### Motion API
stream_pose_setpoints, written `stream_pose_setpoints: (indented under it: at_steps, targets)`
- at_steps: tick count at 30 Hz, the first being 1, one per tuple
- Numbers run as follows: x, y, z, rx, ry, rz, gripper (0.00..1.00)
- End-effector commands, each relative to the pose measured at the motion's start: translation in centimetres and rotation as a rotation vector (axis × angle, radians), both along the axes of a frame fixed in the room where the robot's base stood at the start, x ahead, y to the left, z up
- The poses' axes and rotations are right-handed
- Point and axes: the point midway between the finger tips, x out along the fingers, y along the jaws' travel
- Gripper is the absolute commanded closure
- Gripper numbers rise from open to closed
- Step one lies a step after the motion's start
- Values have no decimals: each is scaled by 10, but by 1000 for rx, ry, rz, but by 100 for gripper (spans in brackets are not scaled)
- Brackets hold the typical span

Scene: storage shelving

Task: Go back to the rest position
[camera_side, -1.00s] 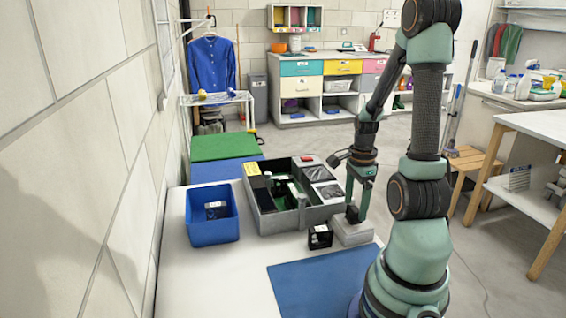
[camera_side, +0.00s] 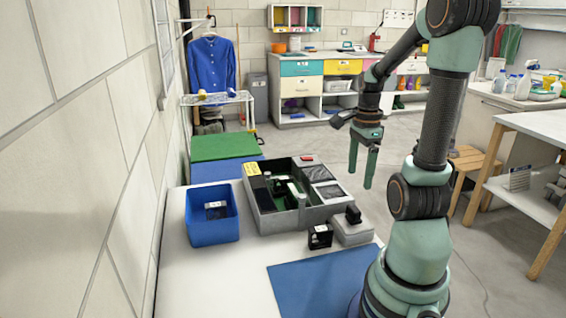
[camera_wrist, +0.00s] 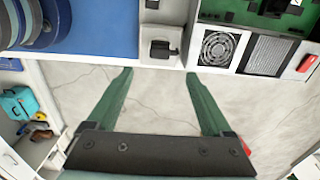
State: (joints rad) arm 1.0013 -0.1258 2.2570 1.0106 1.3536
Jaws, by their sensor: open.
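My gripper (camera_side: 360,166) is raised above and to the right of the table in the side view. Its two green fingers are apart with nothing between them. In the wrist view my gripper (camera_wrist: 158,82) shows open fingers over bare grey floor. A small black block (camera_side: 353,214) sits on a light grey block (camera_side: 351,233) at the table's right edge. The grey block also shows in the wrist view (camera_wrist: 146,43).
A grey open-topped case (camera_side: 262,222) with dark parts inside stands on the table (camera_side: 200,272). A blue bin (camera_side: 211,230) is left of it. A small black box (camera_side: 320,237) and a blue mat (camera_side: 318,284) lie in front. Space around my gripper is clear.

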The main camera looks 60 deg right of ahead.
Motion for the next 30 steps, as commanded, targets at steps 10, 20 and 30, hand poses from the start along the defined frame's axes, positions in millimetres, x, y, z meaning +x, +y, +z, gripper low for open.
stream_pose_setpoints:
  at_steps: [10, 20, 30]
  targets:
    - [65, 60, 28, -127, -75, 669, 15]
    - [120, 184, 66, -386, -186, 1742, 15]
    - [123, 252, 82, -572, -240, 2284, 15]
